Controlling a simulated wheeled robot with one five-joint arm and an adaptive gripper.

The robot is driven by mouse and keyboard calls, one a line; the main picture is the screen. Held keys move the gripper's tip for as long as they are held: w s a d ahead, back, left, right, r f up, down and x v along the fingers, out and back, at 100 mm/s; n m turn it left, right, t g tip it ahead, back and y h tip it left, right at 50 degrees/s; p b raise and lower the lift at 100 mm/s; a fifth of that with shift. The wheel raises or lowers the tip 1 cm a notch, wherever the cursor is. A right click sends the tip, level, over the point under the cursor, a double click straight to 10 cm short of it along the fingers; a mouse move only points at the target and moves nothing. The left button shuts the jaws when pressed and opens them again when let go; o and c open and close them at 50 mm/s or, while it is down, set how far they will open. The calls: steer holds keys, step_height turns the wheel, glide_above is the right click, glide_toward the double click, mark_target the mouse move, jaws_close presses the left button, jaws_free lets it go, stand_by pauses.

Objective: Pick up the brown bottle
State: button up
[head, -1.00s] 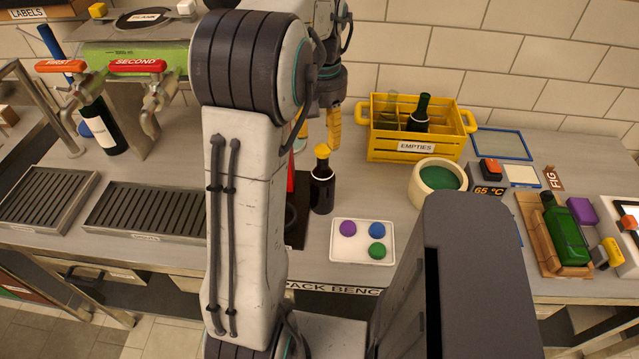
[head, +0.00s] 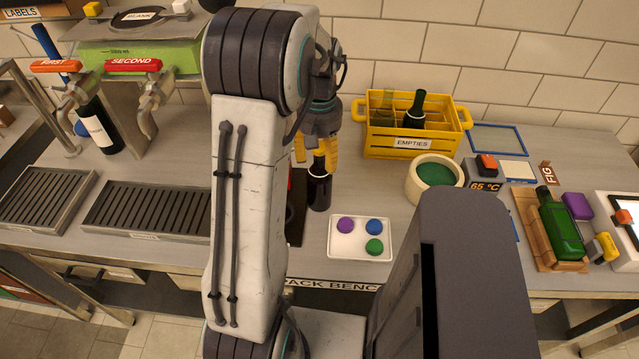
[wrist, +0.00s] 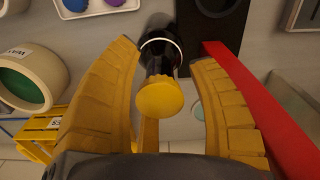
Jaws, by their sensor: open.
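The brown bottle (head: 319,192) stands upright on the bench; it is dark, with a yellow cap that my fingers mostly hide in the head view. In the wrist view the bottle (wrist: 160,50) shows from above, its yellow cap nearest the camera. My gripper (head: 316,160) is over its neck with the yellow fingers open, one on each side. In the wrist view a gap shows between the fingers (wrist: 166,62) and the cap, so the bottle is not gripped.
A white tray with coloured discs (head: 340,250) is in front. A yellow EMPTIES crate (head: 375,146) with bottles and a round pot (head: 412,185) stand to the right.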

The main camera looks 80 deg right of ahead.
jaws_close()
stand_by(0.6)
